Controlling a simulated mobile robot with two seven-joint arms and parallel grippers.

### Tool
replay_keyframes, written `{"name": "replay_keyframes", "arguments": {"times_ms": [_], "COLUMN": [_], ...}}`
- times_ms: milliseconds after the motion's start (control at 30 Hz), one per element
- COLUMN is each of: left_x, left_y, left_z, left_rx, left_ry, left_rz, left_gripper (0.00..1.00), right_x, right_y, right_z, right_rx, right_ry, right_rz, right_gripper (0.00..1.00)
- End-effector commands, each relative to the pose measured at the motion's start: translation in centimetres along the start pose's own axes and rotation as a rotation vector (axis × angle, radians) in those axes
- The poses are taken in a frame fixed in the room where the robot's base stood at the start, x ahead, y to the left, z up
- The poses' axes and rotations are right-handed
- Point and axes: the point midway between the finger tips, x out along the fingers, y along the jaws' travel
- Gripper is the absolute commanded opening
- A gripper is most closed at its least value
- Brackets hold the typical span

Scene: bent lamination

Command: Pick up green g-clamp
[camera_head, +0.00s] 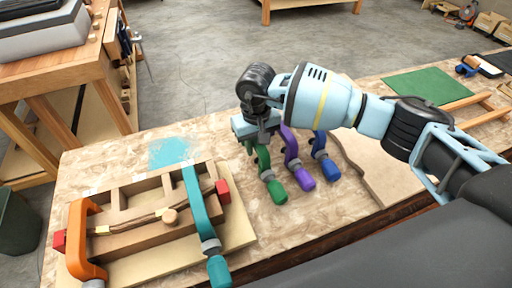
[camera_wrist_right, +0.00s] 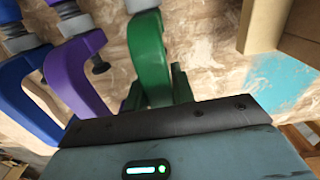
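The green g-clamp (camera_head: 270,178) lies on the workbench, the leftmost of a row of three clamps, with its handle toward the near edge. My right gripper (camera_head: 254,142) is over its far end, which it partly hides. In the right wrist view the green clamp (camera_wrist_right: 150,60) runs between the two dark fingers (camera_wrist_right: 157,92), one close on each side. Whether they press on it I cannot tell. My left gripper is not in view.
A purple clamp (camera_head: 293,160) and a blue clamp (camera_head: 322,155) lie close to the right of the green one. To the left, a wooden form (camera_head: 135,230) carries an orange clamp (camera_head: 80,235) and a teal clamp (camera_head: 200,215). Bare board shows between form and green clamp.

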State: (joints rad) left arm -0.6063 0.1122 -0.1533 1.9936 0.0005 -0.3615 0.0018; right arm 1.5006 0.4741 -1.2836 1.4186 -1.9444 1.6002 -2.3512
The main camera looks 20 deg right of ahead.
Motion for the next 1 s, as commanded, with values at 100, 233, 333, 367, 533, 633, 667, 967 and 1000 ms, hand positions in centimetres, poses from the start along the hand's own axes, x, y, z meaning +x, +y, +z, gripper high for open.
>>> {"name": "replay_keyframes", "arguments": {"times_ms": [100,233,333,367,533,633,667,967,1000], "left_x": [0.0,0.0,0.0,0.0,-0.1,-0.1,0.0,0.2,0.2], "left_y": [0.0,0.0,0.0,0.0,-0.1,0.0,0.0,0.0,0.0], "left_z": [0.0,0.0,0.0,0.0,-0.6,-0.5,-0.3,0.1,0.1], "left_rx": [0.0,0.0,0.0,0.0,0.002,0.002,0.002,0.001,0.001], "left_ry": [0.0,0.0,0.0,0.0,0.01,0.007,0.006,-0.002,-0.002], "left_rz": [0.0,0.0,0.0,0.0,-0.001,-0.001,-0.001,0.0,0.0], "left_gripper": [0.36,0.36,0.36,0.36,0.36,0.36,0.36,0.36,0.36], "right_x": [0.0,-0.1,-0.1,-0.1,-0.7,-1.4,-1.6,-4.4,-4.5], "right_y": [0.0,0.0,0.0,0.0,0.0,0.0,0.0,-0.4,-0.6], "right_z": [0.0,-0.1,0.0,0.0,-0.1,-0.1,-0.1,2.9,3.6], "right_rx": [0.0,0.0,0.0,0.0,0.0,-0.001,-0.001,-0.005,-0.006], "right_ry": [0.0,0.002,0.001,0.001,0.003,0.004,0.004,0.002,0.002], "right_rz": [0.0,0.0,0.0,0.0,0.0,-0.001,-0.001,0.0,-0.001], "right_gripper": [0.09,0.03,0.03,0.03,0.03,0.03,0.03,0.03,0.03]}}
